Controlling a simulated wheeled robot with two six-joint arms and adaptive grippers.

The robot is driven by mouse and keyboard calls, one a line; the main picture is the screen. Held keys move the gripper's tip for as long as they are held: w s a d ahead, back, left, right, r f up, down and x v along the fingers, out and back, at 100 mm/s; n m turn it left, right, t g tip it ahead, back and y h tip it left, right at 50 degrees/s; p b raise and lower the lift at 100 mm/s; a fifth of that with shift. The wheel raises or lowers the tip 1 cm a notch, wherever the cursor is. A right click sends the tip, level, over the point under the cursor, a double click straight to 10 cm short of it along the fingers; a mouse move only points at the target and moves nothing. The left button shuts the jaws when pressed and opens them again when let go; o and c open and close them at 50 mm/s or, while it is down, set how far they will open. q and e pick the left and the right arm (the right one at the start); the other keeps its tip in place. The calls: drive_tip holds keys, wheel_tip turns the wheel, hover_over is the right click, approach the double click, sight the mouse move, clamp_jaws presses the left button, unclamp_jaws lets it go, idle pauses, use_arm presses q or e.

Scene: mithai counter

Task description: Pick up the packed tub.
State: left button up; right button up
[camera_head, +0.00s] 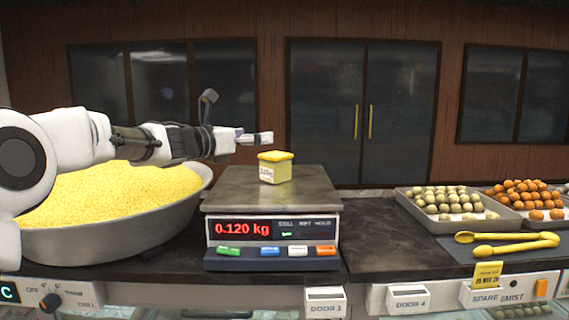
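The packed tub (275,170) is a small, pale yellow box with a yellow lid and a label on its front. It stands upright on the metal plate of the weighing scale (315,200), whose red display reads 0.120 kg. My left gripper (262,138) reaches in from the left and is just above and behind or beside the tub, with a visible gap in the picture. It is seen from the side, so its finger opening cannot be made out. Nothing shows held in it. My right gripper is not in view.
A wide metal basin (120,242) of yellow grains stands left, under my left arm. To the right are a tray of pale green balls (432,222), a tray of orange balls (561,228) and yellow tongs (515,248) on a dark mat. Cabinets stand behind.

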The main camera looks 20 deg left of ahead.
sight(265, 163)
use_arm(q)
drive_tip(key=f, duration=0.2)
drive_tip(key=s+f, duration=0.1)
drive_tip(key=f, duration=0.3)
drive_tip(key=shift+s+f, duration=0.25)
drive_tip(key=x, duration=0.1)
drive_tip(key=p+x, duration=0.1)
drive_tip(key=x, duration=0.1)
drive_tip(key=p+x, duration=0.1)
drive_tip(key=shift+w+a+f, duration=0.2)
drive_tip(key=shift+w+f, duration=0.1)
drive_tip(key=shift+w, duration=0.15)
drive_tip(key=w+d+p, duration=0.2)
drive_tip(key=shift+w+d+r+p, duration=0.1)
drive_tip(key=shift+w+r+p, duration=0.15)
drive_tip(key=shift+r+p, duration=0.05)
drive_tip(key=shift+w+f, duration=0.3)
drive_tip(key=c, duration=0.7)
drive_tip(key=shift+s+r, duration=0.1)
drive_tip(key=c, duration=0.6)
drive_tip(key=shift+c, duration=0.6)
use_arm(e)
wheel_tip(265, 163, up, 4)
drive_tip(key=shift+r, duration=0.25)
